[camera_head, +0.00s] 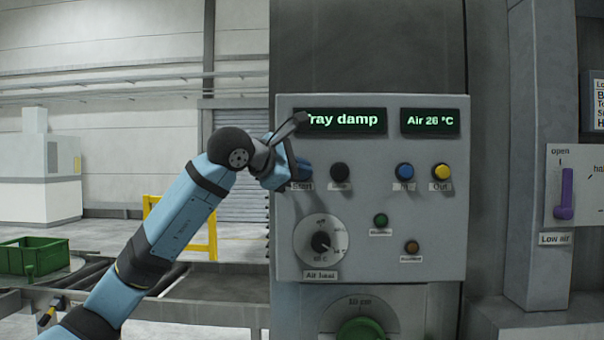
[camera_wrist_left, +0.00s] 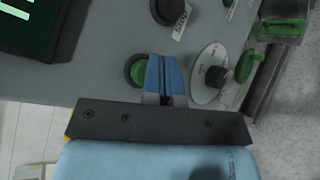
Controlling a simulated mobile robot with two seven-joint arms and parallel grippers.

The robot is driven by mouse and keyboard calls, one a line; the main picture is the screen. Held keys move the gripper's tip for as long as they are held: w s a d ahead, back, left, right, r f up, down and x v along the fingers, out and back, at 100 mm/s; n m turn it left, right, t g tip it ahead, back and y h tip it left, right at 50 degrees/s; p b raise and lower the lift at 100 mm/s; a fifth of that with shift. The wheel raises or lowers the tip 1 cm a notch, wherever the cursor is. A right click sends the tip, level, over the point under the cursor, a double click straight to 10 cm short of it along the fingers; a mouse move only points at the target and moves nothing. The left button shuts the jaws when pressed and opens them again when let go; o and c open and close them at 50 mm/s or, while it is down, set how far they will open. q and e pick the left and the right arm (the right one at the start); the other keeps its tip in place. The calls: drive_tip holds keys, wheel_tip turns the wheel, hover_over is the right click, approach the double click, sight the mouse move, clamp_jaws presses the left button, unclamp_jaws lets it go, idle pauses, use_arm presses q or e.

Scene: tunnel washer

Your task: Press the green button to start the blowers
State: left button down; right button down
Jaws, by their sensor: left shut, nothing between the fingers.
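The control panel (camera_head: 370,270) faces me. The green button (camera_wrist_left: 136,71) in its dark ring shows in the left wrist view, partly covered by my fingers. In the head view my left gripper hides it, above the "Start" label (camera_head: 302,186). My left gripper (camera_head: 302,171) is shut and empty, its blue fingertips right at the button. Those fingertips also show in the wrist view (camera_wrist_left: 163,70), overlapping the button's edge. I cannot tell whether they touch or press it. The display (camera_head: 340,120) reads "Tray damp". My right gripper is not in view.
Beside the start spot is a black button (camera_head: 340,172). Blue (camera_head: 404,171) and yellow (camera_head: 441,171) buttons sit to the right, a small green one (camera_head: 381,220) and a brown one (camera_head: 412,247) lower. The "Air heat" dial (camera_head: 321,242) is below my gripper.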

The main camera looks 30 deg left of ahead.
use_arm(q)
drive_tip(key=shift+s+d, duration=0.35)
drive_tip(key=shift+s, duration=0.2)
drive_tip(key=s+d, duration=0.1)
drive_tip(key=s, duration=0.2)
drive_tip(key=s+d+b, duration=0.1)
drive_tip(key=shift+s+d, duration=0.15)
drive_tip(key=shift+d, duration=0.15)
idle(0.8)
